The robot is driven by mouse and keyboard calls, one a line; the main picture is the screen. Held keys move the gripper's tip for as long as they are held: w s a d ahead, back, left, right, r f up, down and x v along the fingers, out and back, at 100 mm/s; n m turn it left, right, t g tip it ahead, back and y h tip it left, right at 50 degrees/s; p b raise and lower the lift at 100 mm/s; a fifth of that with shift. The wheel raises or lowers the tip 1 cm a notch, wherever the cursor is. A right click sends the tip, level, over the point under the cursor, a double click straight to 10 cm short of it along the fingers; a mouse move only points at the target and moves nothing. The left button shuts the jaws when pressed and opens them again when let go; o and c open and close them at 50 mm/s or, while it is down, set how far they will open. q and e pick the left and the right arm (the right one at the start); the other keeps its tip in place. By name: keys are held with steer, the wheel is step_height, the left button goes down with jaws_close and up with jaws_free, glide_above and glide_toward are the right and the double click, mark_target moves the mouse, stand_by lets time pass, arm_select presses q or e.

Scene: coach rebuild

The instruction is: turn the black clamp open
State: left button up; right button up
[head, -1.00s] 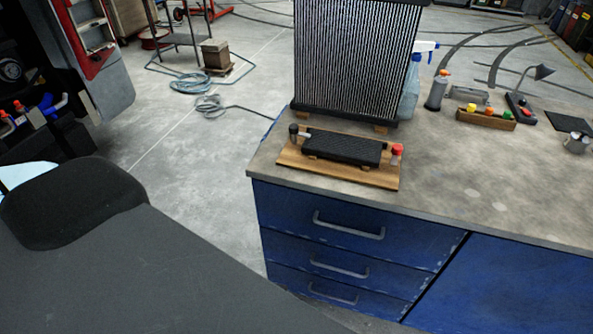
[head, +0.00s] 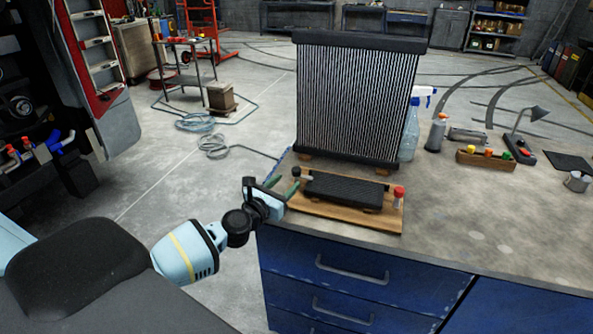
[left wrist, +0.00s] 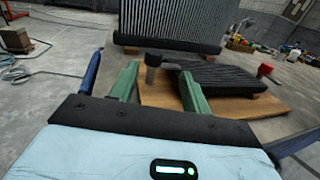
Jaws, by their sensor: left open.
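The black clamp (head: 297,172) stands at the left end of a wooden board (head: 370,219), beside a black finned block (head: 345,187). In the left wrist view the clamp (left wrist: 153,61) is a dark upright post with a short arm pointing right. My left gripper (head: 284,185) is open, at the board's left end. Its green fingers (left wrist: 157,85) show on either side of the clamp in the wrist view, with the clamp between or just beyond the tips; I cannot tell if they touch. The clamp's lower part shows poorly. My right gripper is not in view.
A red-capped part (head: 399,195) stands at the board's right end. A tall finned radiator (head: 350,100) stands behind the board, with a spray bottle (head: 410,132) beside it. The blue workbench (head: 480,240) has free top to the right.

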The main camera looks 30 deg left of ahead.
mark_target(294, 172)
arm_select(q)
steer(key=shift+w+a+r+n+y, duration=0.1)
steer(key=shift+a+n+y, duration=0.3)
steer(key=shift+a, duration=0.1)
steer(key=shift+w+d, duration=0.1)
steer(key=shift+w, duration=3.8)
